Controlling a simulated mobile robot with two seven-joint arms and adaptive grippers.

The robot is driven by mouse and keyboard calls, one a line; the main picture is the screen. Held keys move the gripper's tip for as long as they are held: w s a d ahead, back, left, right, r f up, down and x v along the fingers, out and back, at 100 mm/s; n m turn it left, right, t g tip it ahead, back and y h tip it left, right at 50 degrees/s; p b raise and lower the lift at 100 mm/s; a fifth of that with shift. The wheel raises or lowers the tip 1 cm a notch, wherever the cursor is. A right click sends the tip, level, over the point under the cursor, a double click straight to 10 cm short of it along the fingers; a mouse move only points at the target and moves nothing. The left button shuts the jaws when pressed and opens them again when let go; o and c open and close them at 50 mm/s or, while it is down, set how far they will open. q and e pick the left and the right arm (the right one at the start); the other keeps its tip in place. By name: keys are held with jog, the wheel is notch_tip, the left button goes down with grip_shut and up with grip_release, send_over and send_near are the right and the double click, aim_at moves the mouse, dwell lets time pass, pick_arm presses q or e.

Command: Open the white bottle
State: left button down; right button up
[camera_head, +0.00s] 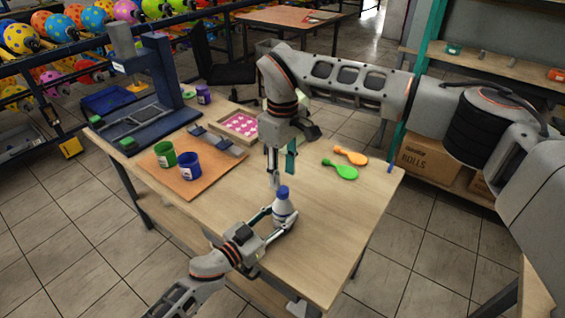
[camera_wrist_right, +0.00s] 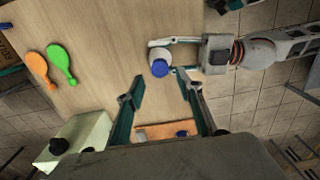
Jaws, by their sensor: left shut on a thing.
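The white bottle (camera_head: 283,211) with a blue cap (camera_head: 283,192) stands upright near the table's front edge. It also shows from above in the wrist view, with its blue cap (camera_wrist_right: 160,68) toward me. My left gripper (camera_head: 277,216) is shut on the bottle's body; its fingers reach around it in the wrist view (camera_wrist_right: 162,56). My right gripper (camera_head: 281,174) points down just above and behind the cap. In the wrist view the right gripper (camera_wrist_right: 160,78) is open, its fingers apart and empty, with the bottle beyond the fingertips.
Green (camera_head: 164,155) and blue (camera_head: 190,166) cups stand on an orange board (camera_head: 200,181). A blue press (camera_head: 160,80) is behind. A pale container with a black cap (camera_wrist_right: 60,145) is at the wrist view's lower left.

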aim_at(282, 189)
jog(key=shift+f, duration=2.5)
